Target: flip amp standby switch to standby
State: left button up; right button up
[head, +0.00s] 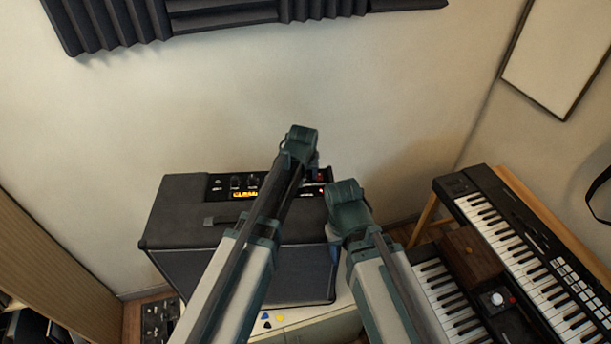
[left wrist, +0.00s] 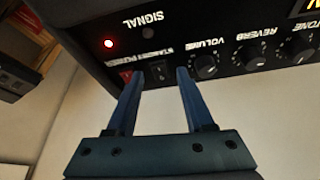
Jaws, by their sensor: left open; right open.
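The amp (head: 180,215) stands against the wall, its control panel on top. In the left wrist view the panel (left wrist: 222,80) appears upside down. A black rocker switch (left wrist: 158,71) sits by small lettering that seems to read standby, beside a red switch (left wrist: 126,77). My left gripper (left wrist: 160,78) is open and empty; its fingertips lie either side of the black switch in the picture, the left one near the red switch. Contact cannot be told. In the head view my left arm hides part of the panel. My right gripper (head: 333,234) is mostly hidden by its wrist, right of the amp.
Several knobs (left wrist: 205,66) line the panel beside the switches, and a red light (left wrist: 108,43) glows near them. Keyboards (head: 540,255) stand at the right. Foam panels (head: 110,22) hang on the wall above. A pale cabinet (head: 305,332) with picks on it stands under the amp.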

pick_arm(q)
grip_shut()
jog(key=shift+w+r+g+p, duration=0.2)
jog(key=shift+w+g+p, duration=0.15)
jog(key=shift+p, duration=0.1)
jog(key=shift+w+g+p, duration=0.2)
jog(key=shift+g+p, duration=0.1)
jog(key=shift+g, duration=0.15)
jog(key=shift+a+f+g+h, duration=0.1)
jog(key=shift+g+h, duration=0.2)
jog(key=shift+g, duration=0.4)
jog(key=shift+s, duration=0.1)
grip_release()
